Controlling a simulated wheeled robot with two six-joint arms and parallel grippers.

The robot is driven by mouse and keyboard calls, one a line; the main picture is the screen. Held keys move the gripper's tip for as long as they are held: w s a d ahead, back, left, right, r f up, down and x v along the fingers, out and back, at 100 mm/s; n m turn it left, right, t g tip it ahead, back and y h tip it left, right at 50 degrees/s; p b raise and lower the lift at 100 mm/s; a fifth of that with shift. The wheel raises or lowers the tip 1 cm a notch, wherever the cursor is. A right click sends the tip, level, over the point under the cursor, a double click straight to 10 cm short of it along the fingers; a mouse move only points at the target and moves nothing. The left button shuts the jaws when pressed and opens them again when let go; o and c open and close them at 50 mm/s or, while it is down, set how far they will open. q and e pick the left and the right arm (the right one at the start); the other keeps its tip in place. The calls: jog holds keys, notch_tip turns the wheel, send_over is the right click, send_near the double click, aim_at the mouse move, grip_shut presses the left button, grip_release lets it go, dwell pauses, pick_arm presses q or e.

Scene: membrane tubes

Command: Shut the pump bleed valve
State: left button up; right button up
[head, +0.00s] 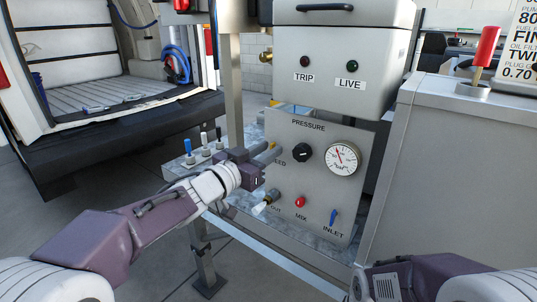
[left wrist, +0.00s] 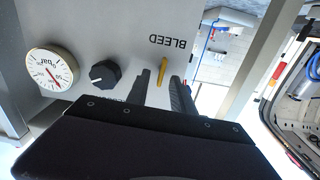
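The bleed valve's yellow lever (left wrist: 162,72) stands out from the grey panel beside the upside-down BLEED label (left wrist: 168,41) in the left wrist view. My left gripper's fingers are apart, with a gap between the dark fingertips (left wrist: 168,82). The lever appears in line with this gap; I cannot tell whether a finger touches it. My right arm shows at the lower right of the head view, but its gripper is out of frame.
The panel also bears a black pressure knob (head: 302,152), a round gauge (head: 342,159), a red MIX button (head: 300,202) and a blue INLET lever (head: 333,217). Small levers (head: 204,140) stand left of my gripper. A grey cabinet (head: 430,170) stands at right.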

pick_arm(q)
jog(key=shift+w+d, duration=0.3)
jog(key=shift+w, duration=0.1)
grip_shut()
jog(key=shift+m, duration=0.3)
jog(key=shift+s+d+f+m+b, duration=0.15)
jog(key=shift+m+b, duration=0.9)
jog(key=shift+m, duration=1.7)
jog(key=shift+s+d+f+m+b, duration=0.1)
jog(key=shift+f+m+b, duration=0.2)
jog(key=shift+m+b, duration=1.65)
jog(key=shift+s+d+f+m+b, duration=0.1)
jog(key=shift+d+f+m+b, duration=0.1)
jog(key=shift+m, duration=3.4)
